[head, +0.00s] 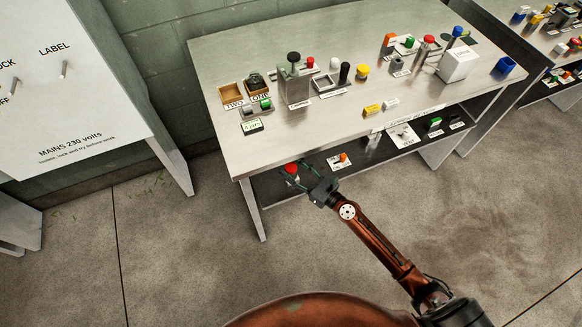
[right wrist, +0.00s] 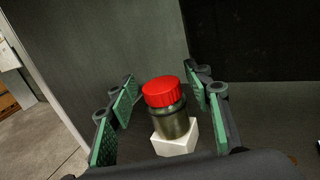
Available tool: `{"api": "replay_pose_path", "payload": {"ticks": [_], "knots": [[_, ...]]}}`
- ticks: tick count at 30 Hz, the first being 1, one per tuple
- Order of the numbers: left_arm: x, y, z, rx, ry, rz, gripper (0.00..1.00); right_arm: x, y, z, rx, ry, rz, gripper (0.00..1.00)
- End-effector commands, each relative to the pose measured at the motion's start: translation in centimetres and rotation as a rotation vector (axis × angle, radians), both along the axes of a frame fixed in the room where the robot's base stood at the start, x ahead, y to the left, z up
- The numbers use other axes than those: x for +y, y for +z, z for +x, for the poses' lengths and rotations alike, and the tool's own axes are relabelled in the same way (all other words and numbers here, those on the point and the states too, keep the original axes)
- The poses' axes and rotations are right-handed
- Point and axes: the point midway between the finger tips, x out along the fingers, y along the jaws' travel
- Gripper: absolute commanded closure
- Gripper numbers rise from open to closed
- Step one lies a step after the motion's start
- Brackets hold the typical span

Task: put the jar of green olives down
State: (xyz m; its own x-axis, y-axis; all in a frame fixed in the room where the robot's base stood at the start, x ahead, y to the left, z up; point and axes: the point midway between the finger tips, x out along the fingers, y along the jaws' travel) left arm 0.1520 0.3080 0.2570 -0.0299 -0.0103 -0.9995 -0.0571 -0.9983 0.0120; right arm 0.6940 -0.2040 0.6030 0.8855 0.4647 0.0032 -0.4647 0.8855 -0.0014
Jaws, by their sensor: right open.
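The jar of green olives (right wrist: 171,116) has a red lid and a dark greenish body. In the right wrist view it stands upright on a small white block (right wrist: 176,138), between the fingers of my right gripper (right wrist: 165,105). The green finger pads are apart, with a visible gap on each side of the jar. In the head view the red lid (head: 291,169) shows at the lower shelf's left end, beside the tips of my open right gripper (head: 300,173). The jar's body is mostly hidden there. My left gripper is not in view.
The steel bench top (head: 310,130) overhangs the dark lower shelf (head: 280,185). A bench leg (head: 251,208) stands left of the gripper. A white plate with an orange knob (head: 340,160) sits to the right on the shelf. The floor in front is clear.

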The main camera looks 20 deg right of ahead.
Motion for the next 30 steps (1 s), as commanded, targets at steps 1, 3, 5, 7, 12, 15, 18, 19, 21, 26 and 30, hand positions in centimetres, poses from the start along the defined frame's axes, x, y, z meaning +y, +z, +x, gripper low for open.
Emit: {"api": "replay_pose_path", "payload": {"ticks": [1,3,5,7,12,15,18,19,21,26,30], "knots": [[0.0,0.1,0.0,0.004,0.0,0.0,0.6,-0.7,-0.6,-1.0,0.007,-0.003,-0.001,0.54],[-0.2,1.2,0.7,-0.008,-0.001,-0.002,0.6,-1.3,-0.6,-2.4,0.008,-0.002,-0.002,0.54],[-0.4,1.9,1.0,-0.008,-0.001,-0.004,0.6,-2.0,-0.7,-3.6,0.008,-0.003,-0.001,0.54],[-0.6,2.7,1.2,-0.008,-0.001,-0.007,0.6,-2.6,-0.7,-5.0,0.009,-0.002,-0.002,0.54],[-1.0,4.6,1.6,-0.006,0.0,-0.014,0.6,-4.1,-0.6,-7.9,0.008,-0.002,-0.001,0.54],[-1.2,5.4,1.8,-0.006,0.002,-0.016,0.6,-4.7,-0.6,-9.0,0.008,-0.002,0.0,0.54],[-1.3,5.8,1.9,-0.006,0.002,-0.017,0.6,-5.1,-0.4,-9.7,0.005,-0.001,-0.001,0.54],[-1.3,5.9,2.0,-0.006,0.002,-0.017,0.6,-5.1,-0.4,-9.9,0.005,0.0,-0.001,0.54],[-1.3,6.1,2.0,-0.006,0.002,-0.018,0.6,-5.2,-0.3,-10.0,0.004,0.0,-0.001,0.54],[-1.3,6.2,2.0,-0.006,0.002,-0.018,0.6,-5.3,-0.3,-10.1,0.003,0.0,-0.001,0.54],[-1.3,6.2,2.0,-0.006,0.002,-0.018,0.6,-4.8,-1.2,-10.8,-0.004,0.015,-0.064,0.54]]}}
